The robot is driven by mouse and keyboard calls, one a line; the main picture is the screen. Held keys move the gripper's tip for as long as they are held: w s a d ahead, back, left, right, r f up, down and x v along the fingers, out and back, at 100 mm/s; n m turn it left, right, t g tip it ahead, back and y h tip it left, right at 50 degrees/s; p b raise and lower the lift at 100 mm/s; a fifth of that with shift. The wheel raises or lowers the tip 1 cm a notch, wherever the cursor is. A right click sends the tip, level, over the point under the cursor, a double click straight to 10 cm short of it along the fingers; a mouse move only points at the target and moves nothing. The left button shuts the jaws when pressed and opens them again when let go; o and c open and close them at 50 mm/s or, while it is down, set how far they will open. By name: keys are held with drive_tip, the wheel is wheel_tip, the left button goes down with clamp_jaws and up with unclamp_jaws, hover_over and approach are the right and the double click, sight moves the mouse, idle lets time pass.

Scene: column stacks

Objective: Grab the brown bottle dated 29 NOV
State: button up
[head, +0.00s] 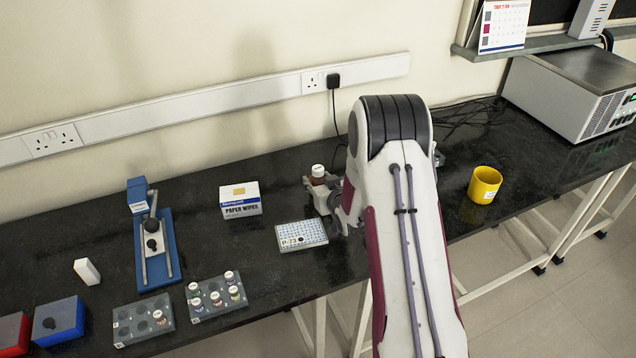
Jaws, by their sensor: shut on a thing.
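A brown bottle (318,174) with a white cap stands upright near the middle of the black bench, left of my arm. My gripper (318,190) is at the bottle and shut on it, with its fingers around the bottle's lower part. The label and any date on the bottle are too small to read. My own arm hides part of the gripper and the bench behind it. I cannot tell whether the bottle's base touches the bench.
A P-73 tip box (301,235) sits just in front of the gripper. A paper wipes box (240,200) stands to the left. Two vial racks (143,320) (216,299) and a blue press (155,250) are further left. A yellow cup (484,185) stands right of my arm.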

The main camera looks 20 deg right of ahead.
drive_tip(key=shift+r, duration=4.7)
